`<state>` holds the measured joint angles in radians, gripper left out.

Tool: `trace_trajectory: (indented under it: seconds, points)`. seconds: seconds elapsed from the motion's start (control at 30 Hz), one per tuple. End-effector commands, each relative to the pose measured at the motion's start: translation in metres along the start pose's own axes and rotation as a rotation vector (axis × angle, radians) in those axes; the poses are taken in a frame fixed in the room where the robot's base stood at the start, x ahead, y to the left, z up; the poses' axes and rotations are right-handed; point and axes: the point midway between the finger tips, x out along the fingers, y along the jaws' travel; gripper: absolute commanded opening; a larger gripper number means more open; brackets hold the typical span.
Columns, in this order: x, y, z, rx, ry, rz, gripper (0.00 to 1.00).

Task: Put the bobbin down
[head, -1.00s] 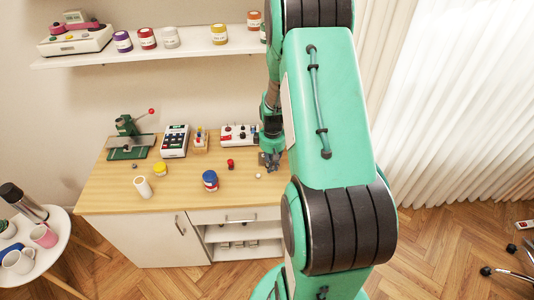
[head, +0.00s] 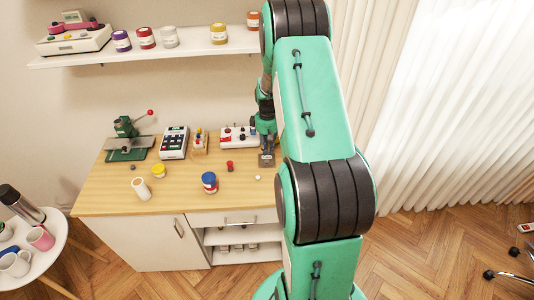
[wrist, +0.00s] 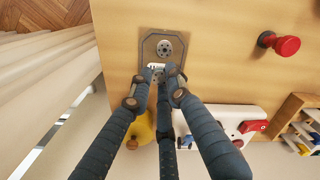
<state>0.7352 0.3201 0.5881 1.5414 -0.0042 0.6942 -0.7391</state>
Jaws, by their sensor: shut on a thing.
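My gripper (wrist: 157,80) has its dark fingers closed together over a small tan-grey plate (wrist: 174,63) on the table. A small pale metallic piece with holes, seemingly the bobbin (wrist: 155,67), shows between the fingertips, mostly hidden by them. I cannot tell whether it touches the plate. A round grey disc with holes (wrist: 165,47) lies on the plate just beyond the fingertips. In the head view, my gripper (head: 267,146) is at the back right of the table, above the plate (head: 266,160); the bobbin is too small to make out there.
On the wooden table (head: 110,190), a red spool (head: 230,166) and a blue-banded jar (head: 209,182) stand left of the plate. A white box with knobs (head: 236,136) and a small rack (head: 199,143) stand behind. The table's front right is mostly clear.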

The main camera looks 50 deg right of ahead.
Motion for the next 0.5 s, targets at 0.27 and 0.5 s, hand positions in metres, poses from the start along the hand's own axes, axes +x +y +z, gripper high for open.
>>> trace_trajectory:
  seconds: [0.27,0.5]
  points:
    - [0.002,0.005,-0.006,0.000,0.000,0.000,0.08]
    - [0.031,0.005,-0.006,0.000,-0.001,-0.001,0.08]
